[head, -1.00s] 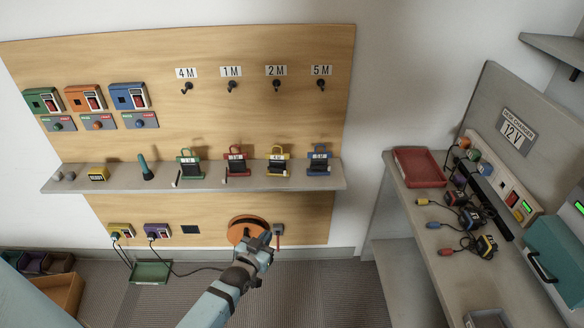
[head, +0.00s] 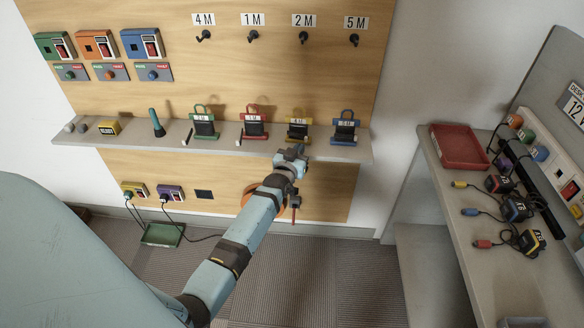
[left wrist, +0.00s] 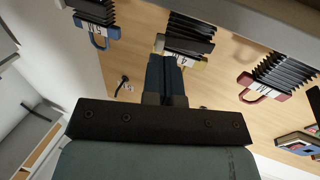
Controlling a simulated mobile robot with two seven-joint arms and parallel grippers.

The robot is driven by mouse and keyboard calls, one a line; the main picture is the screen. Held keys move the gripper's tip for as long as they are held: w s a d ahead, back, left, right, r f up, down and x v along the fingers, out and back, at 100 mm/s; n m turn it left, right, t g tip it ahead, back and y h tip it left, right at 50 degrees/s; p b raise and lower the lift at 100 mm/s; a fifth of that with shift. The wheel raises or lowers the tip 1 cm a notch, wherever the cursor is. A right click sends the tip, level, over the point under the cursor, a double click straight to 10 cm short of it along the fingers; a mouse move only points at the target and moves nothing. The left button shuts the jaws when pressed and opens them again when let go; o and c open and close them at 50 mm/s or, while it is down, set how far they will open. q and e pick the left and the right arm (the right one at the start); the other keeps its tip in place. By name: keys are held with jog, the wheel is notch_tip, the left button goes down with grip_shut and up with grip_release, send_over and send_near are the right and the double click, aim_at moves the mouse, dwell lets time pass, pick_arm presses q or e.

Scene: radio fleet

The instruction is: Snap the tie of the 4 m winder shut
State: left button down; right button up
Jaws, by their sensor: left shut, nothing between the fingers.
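The yellow winder (head: 298,128) stands on the wall shelf, third from the left, with a label that seems to read 4 M. It also shows in the left wrist view (left wrist: 190,44), with dark ribs and a yellow handle. My left gripper (head: 290,153) is shut and empty, just in front of and below this winder at the shelf's front edge. In the left wrist view its blue-grey fingers (left wrist: 166,78) overlap the winder's left part. I cannot tell whether they touch it. The winder's tie cannot be made out. My right gripper is out of view.
Green (head: 204,124), red (head: 254,124) and blue (head: 345,128) winders share the shelf (head: 225,146). Labelled hooks (head: 303,38) are above. An orange disc (head: 248,195) is partly behind my arm. The right-hand desk holds a red tray (head: 460,147) and several corded devices.

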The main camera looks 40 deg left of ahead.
aim_at(306, 141)
pick_arm(q)
jog(key=shift+w+a+f+b, duration=0.1)
jog(key=shift+w+b, duration=0.05)
jog(key=shift+w, duration=0.2)
jog(key=shift+w+a+f+b, duration=0.1)
jog(key=shift+w+b, duration=0.05)
jog(key=shift+w, duration=0.2)
jog(key=shift+w+r, duration=0.1)
jog(key=shift+w, duration=0.45)
jog(key=shift+w+a+r, duration=0.1)
jog(key=shift+w+r, duration=0.15)
jog(key=shift+w, duration=0.3)
jog(key=shift+w+d, duration=0.2)
jog(key=shift+w, duration=0.5)
